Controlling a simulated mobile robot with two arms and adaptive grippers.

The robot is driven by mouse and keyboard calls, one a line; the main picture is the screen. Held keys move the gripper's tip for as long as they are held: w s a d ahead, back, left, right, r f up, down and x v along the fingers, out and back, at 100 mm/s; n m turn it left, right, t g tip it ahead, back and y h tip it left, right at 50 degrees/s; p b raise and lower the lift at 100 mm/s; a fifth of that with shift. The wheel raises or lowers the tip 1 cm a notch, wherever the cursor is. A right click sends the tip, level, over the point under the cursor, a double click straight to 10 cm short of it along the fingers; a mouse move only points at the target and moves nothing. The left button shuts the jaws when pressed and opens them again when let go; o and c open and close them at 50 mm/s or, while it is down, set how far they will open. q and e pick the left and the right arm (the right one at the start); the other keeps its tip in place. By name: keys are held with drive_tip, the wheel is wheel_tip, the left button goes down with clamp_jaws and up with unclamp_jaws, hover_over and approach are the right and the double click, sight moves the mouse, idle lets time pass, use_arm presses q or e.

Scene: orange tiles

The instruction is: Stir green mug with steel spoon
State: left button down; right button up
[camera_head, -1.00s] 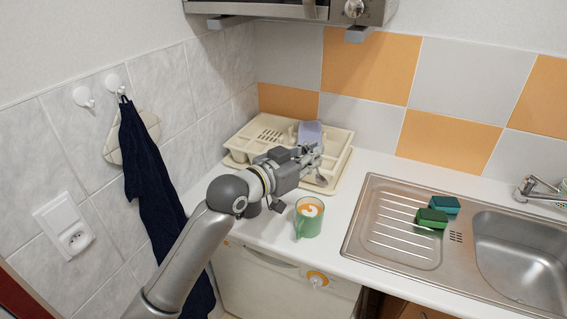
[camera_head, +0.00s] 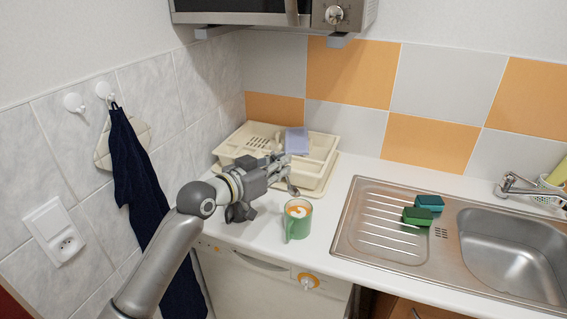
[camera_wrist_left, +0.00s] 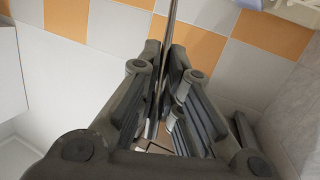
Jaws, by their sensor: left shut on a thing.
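The green mug (camera_head: 299,228) stands upright on the white counter, with an orange drink and a white pattern on top. My left gripper (camera_head: 282,168) is behind and slightly left of the mug in the head view, above the counter. It is shut on the steel spoon (camera_head: 293,188), whose lower end hangs just behind the mug's rim, apart from it in the picture. In the left wrist view, the thin spoon (camera_wrist_left: 171,25) runs up from between the fingers (camera_wrist_left: 165,75). The gripper hides part of the spoon. My right gripper is not in view.
A cream dish rack (camera_head: 323,152) with a bluish item (camera_head: 297,141) stands behind my left gripper. To the right are the steel sink (camera_head: 375,235), with a green sponge (camera_head: 417,216) and teal sponge (camera_head: 429,202) by its basin. A microwave (camera_head: 260,8) hangs above.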

use_arm(q)
wheel_tip(320, 180, down, 12)
drive_tip(key=w+d+b, duration=0.1)
drive_tip(key=b, duration=0.7)
drive_tip(key=shift+w+d+r, duration=0.2)
drive_tip(key=shift+d, duration=0.05)
idle(0.5)
